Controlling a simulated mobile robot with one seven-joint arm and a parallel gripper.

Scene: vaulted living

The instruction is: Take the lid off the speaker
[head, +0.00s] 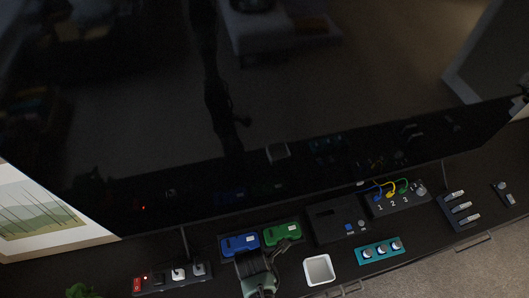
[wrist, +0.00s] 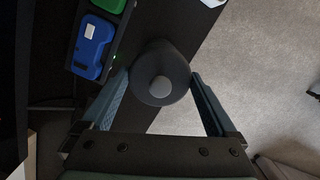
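In the wrist view a dark, round speaker (wrist: 177,57) stands on the dark cabinet top, seen from above. A grey round disc (wrist: 160,87) sits at the middle of its top; I cannot make out a lid seam. My gripper (wrist: 159,76) is open, with one blue-grey finger on each side of the round top. The fingertips look close to its sides, and I cannot tell whether they touch. In the head view my gripper (head: 258,272) is at the cabinet's front, below the blue case, and the speaker cannot be made out there.
A blue case (head: 240,244) and a green case (head: 282,233) lie just behind my gripper. A white square dish (head: 319,270) is to its right, a power strip (head: 173,278) to its left. A large dark screen (head: 300,130) stands behind. Carpet (wrist: 265,70) lies beyond the cabinet edge.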

